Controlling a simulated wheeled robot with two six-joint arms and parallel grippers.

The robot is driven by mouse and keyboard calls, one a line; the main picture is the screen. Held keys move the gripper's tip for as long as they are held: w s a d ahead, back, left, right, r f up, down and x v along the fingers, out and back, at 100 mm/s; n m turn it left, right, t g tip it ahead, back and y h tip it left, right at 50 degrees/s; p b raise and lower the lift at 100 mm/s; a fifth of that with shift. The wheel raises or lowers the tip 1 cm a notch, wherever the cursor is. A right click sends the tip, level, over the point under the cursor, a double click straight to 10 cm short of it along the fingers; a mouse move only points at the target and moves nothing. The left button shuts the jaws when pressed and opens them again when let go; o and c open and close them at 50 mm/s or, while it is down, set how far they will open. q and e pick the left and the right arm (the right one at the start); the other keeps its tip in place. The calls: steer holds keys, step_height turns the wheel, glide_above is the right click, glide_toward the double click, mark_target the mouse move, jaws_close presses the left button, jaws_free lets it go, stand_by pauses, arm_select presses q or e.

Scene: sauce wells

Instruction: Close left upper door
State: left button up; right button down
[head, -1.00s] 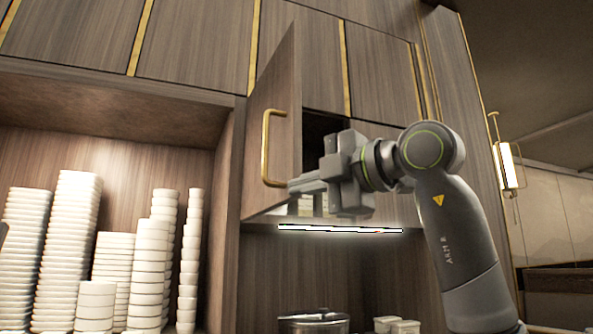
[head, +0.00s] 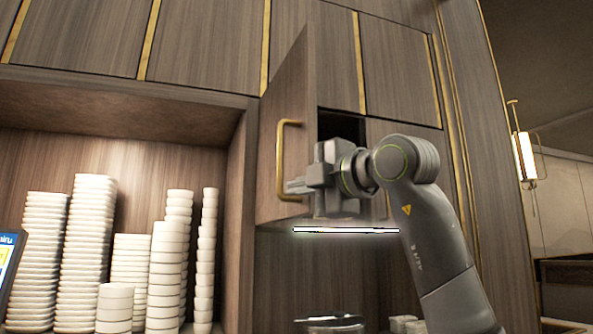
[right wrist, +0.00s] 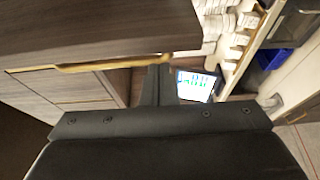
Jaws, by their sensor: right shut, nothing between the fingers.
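The left upper door (head: 267,185) stands open, a dark wood panel with a gold handle (head: 281,160), in the head view. The dark cabinet opening (head: 342,126) shows to its right. My right gripper (head: 290,187) is shut and empty, its fingers pointing left across the door's lower part by the handle's lower end. I cannot tell whether they touch it. In the right wrist view the shut fingers (right wrist: 156,86) are below a wood panel (right wrist: 90,30) with a gold strip (right wrist: 90,65). My left gripper is out of view.
Stacks of white dishes (head: 92,250) fill the open shelf at left. A lit strip (head: 345,230) runs under the upper cabinet. A lit screen (head: 10,262) is at the left edge. A wall lamp (head: 525,156) hangs at right.

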steer(key=shift+w+d, duration=0.2)
steer(key=shift+d, duration=0.55)
